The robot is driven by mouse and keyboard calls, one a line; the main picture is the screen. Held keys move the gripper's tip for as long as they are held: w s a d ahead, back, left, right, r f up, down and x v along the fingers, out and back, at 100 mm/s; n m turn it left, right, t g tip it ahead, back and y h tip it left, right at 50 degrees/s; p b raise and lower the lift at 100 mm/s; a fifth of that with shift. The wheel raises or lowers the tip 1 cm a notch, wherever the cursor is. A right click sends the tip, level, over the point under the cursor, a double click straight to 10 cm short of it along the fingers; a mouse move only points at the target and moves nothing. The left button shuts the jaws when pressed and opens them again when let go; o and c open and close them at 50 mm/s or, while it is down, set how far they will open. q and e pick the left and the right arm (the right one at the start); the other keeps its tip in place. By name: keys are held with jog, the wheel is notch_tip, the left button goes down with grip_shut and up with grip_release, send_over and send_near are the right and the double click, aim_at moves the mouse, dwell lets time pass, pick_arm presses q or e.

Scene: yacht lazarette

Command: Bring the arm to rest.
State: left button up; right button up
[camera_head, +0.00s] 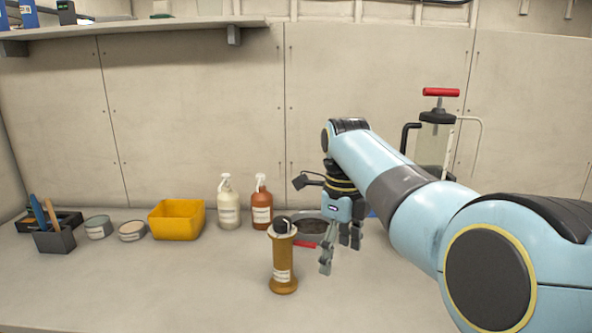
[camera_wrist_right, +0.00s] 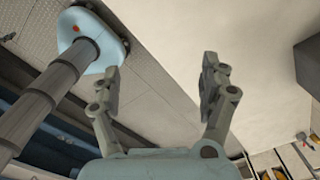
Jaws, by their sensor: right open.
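My right arm comes in from the right in the head view, light blue with grey and black joints. It reaches over the bench, and its right gripper (camera_head: 341,252) hangs with the fingers pointing down. The fingers are spread, with nothing between them. In the right wrist view the same gripper (camera_wrist_right: 161,80) shows two grey fingers wide apart and empty. An amber bottle (camera_head: 284,262) with a black top stands on the bench just left of the fingers, apart from them as far as I can tell. My left gripper is not in view.
Behind the gripper are a round grey pan (camera_head: 312,224) and a red-handled item (camera_head: 304,244). White (camera_head: 228,208) and orange-brown (camera_head: 262,210) spray bottles and a yellow bin (camera_head: 176,219) stand left. A red-handled pump container (camera_head: 434,140) stands behind my arm. The front left bench (camera_head: 150,285) is clear.

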jog(key=s+d+f+n+t, duration=0.1)
jog(key=s+d+f+n, duration=0.95)
jog(key=s+d, duration=0.3)
jog(key=s+d+r+n+t+h, duration=0.1)
jog(key=s+d+r+n, duration=0.25)
jog(key=s+n, duration=0.6)
jog(key=s+d+r+n+t, duration=0.2)
jog(key=s+r+n, duration=0.3)
jog(key=s, duration=0.8)
notch_tip(320, 180, down, 34)
jog(key=s+d+g+b, duration=0.2)
jog(key=b, duration=0.6)
pick_arm(q)
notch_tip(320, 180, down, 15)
jog(key=b, duration=0.6)
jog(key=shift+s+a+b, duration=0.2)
jog(key=shift+b, duration=0.2)
pick_arm(e)
jog(key=s+f, duration=0.9)
jog(key=f, duration=0.3)
jog(key=s+d+f+g, duration=0.1)
jog(key=s+f, duration=0.8)
jog(key=f, duration=0.2)
jog(key=shift+s+f+n, duration=0.3)
jog(key=shift+s+f, duration=0.05)
